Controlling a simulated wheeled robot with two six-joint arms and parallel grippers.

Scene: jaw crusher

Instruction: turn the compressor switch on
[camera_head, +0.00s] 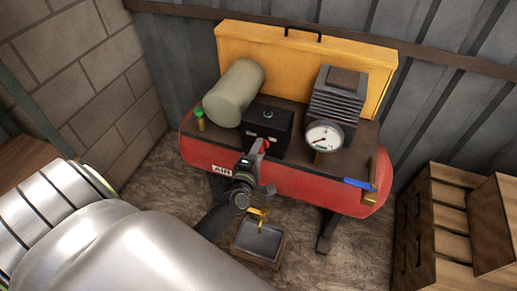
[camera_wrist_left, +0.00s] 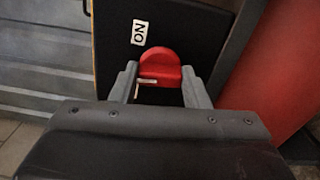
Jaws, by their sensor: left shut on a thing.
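The compressor switch is a red knob (camera_head: 265,145) on the front of a black box (camera_head: 283,120) on top of the red compressor tank (camera_head: 310,182). In the left wrist view the red knob (camera_wrist_left: 160,64) has a pale pointer mark pointing left. A white "ON" label (camera_wrist_left: 140,32), turned on its side, is above and left of the knob. My left gripper (camera_head: 258,158) is at the knob. In the left wrist view its two fingers (camera_wrist_left: 160,84) stand on either side of the knob, shut on it. My right gripper is in neither view.
A round gauge (camera_head: 324,137) and a dark finned motor (camera_head: 337,95) stand right of the box. A grey-green cylinder (camera_head: 233,92) is left of it. A yellow panel (camera_head: 300,62) is behind. A small tray (camera_head: 259,241) lies below, and wooden crates (camera_head: 447,215) stand right.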

